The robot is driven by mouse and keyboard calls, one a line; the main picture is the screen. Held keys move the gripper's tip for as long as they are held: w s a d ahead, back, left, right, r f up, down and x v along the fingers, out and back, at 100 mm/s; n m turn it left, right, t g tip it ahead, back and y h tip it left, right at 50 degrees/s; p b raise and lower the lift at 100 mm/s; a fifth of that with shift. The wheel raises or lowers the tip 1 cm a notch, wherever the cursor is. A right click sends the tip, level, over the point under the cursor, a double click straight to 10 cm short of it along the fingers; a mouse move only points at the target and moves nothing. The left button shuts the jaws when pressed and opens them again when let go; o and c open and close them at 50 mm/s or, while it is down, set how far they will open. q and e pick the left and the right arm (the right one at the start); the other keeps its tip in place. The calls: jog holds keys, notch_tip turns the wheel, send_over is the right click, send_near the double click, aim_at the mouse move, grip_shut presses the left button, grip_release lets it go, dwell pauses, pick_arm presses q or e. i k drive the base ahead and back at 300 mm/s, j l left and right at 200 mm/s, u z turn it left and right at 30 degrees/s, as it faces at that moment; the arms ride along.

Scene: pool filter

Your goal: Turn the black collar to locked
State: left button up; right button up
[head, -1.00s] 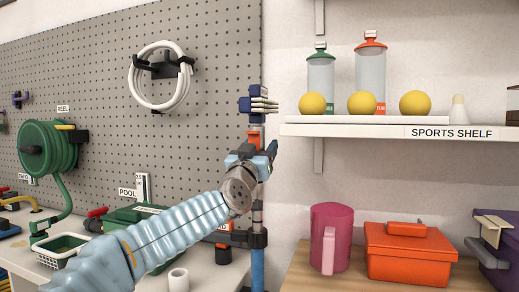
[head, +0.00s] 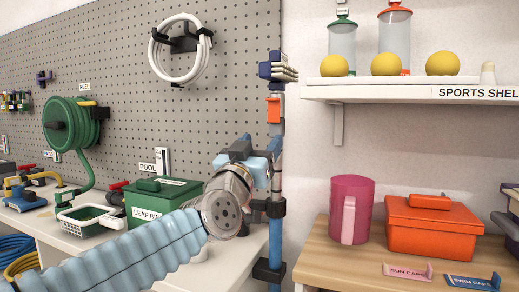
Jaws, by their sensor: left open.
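A vertical pole rises at the picture's middle, silver above and blue (head: 275,243) below. A black collar-like fitting (head: 271,207) is around it below my gripper, and another black fitting (head: 268,271) is lower down. I cannot tell which is the task's collar, nor read any locked mark. My left gripper (head: 258,146) is open in front of the pole, above the upper black fitting and below an orange piece (head: 274,109). Its wrist hides part of the bench behind. I cannot see whether the fingers touch the pole. My right gripper is out of view.
A green leaf bin (head: 178,188), a white-rimmed basket (head: 90,219) and a green hose reel (head: 76,126) are to the left. A pink mug (head: 352,210) and an orange box (head: 430,226) stand on the wooden top at right. The sports shelf (head: 420,94) is above.

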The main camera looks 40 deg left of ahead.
aim_at(274, 209)
jog(key=k+l, duration=0.2)
jog(key=k, duration=0.3)
jog(key=k+l, duration=0.15)
jog(key=k, duration=0.35)
